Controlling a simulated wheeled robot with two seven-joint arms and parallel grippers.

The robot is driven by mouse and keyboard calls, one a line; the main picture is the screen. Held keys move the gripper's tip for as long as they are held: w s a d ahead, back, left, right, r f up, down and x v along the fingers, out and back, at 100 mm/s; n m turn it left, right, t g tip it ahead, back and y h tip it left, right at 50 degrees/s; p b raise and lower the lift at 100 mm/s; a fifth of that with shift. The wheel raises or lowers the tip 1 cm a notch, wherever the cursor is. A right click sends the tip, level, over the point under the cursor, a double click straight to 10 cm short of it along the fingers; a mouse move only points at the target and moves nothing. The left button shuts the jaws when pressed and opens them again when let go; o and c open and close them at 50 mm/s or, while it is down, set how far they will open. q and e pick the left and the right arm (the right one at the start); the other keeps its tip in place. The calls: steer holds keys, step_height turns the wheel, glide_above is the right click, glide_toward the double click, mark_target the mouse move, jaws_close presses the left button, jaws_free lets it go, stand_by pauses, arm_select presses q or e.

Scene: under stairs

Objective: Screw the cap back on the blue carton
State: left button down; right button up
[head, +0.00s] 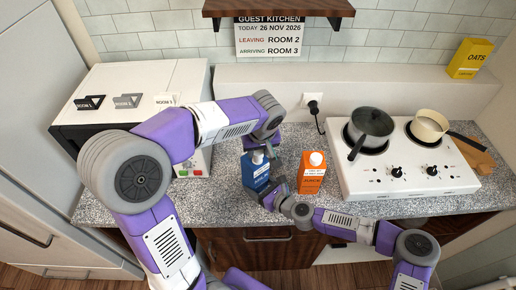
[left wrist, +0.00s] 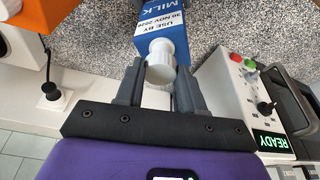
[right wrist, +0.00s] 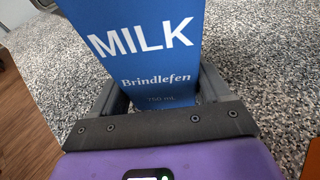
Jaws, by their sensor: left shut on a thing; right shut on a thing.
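The blue milk carton (head: 254,173) stands upright on the counter, left of an orange carton; its front, marked MILK, fills the top of the right wrist view (right wrist: 140,45). A white cap (left wrist: 165,62) is between the fingers of my left gripper (left wrist: 158,85), at the carton's top. The cap also shows in the head view (head: 257,157). I cannot tell whether the cap is threaded on or only resting at the spout, which it hides. My right gripper (right wrist: 163,90) is shut around the lower part of the carton.
The orange carton (head: 312,175) with a white cap stands close to the right. A hob (head: 400,185) with two pans is further right. A white appliance (head: 130,80) with room tags is at left.

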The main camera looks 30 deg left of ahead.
arm_select(q)
steer(key=shift+f, duration=1.05)
steer(key=c, duration=1.2)
jaws_free()
jaws_close()
